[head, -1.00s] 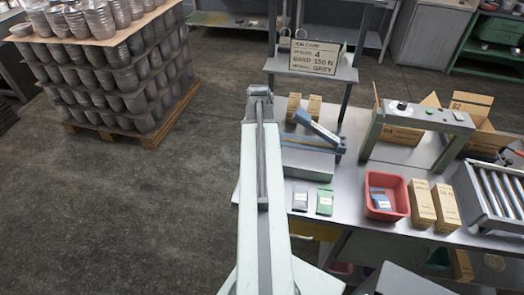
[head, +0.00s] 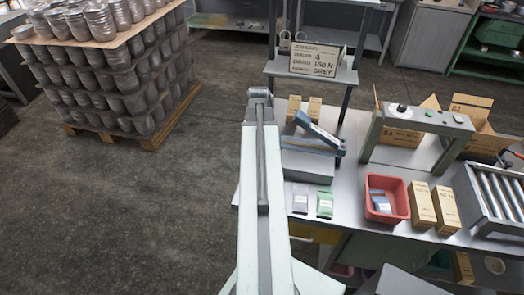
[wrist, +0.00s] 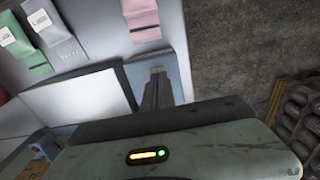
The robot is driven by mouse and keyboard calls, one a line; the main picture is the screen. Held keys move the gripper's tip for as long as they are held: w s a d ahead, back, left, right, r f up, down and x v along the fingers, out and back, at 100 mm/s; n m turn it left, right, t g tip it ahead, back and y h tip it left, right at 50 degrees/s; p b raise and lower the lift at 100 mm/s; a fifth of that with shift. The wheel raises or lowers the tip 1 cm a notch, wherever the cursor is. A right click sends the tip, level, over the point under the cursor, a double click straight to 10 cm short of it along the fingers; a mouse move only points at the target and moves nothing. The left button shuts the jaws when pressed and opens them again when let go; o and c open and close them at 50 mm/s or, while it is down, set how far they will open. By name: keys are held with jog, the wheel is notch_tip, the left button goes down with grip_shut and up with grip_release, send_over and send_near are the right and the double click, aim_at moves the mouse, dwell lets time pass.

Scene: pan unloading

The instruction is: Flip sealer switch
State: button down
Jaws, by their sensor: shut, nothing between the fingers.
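The sealer (head: 306,166) stands on the table just right of my arm's far end. It has a pale grey base and a raised, slanting blue-grey arm. In the wrist view, a white panel (wrist: 82,106) with a dark edge lies left of my fingers and looks like part of the sealer. I cannot make out its switch for sure. My gripper (wrist: 157,72) shows in the wrist view as dark fingers, shut and empty, beyond a scuffed grey-green housing with amber and green lights. In the head view my arm hides the gripper.
A grey packet (head: 300,199) and a green packet (head: 325,204) lie in front of the sealer. A pink packet (wrist: 141,20) shows in the wrist view. A red bin (head: 386,185) and upright cartons (head: 422,205) stand to the right. Open floor lies left, towards a loaded pallet (head: 112,135).

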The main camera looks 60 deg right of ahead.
notch_tip(320, 180, up, 6)
jog(key=p, duration=0.5)
jog(key=shift+f, duration=0.1)
jog(key=w+a+f+n+b, duration=0.3)
jog(key=w+a, duration=0.6)
jog(key=a, duration=0.1)
jog(key=w+a+f+n+b, duration=0.2)
jog(key=w+a+n, duration=0.1)
jog(key=w+a, duration=0.7)
jog(key=w+a+f+n+b, duration=0.1)
jog(key=a+n, duration=0.3)
jog(key=a, duration=1)
jog(key=w+a+f+n+b, duration=0.1)
jog(key=a+n, duration=0.3)
jog(key=a, duration=1)
jog(key=shift+w+a+f+b, duration=0.15)
jog(key=shift+a+f+b, duration=0.25)
jog(key=shift+f+b, duration=0.5)
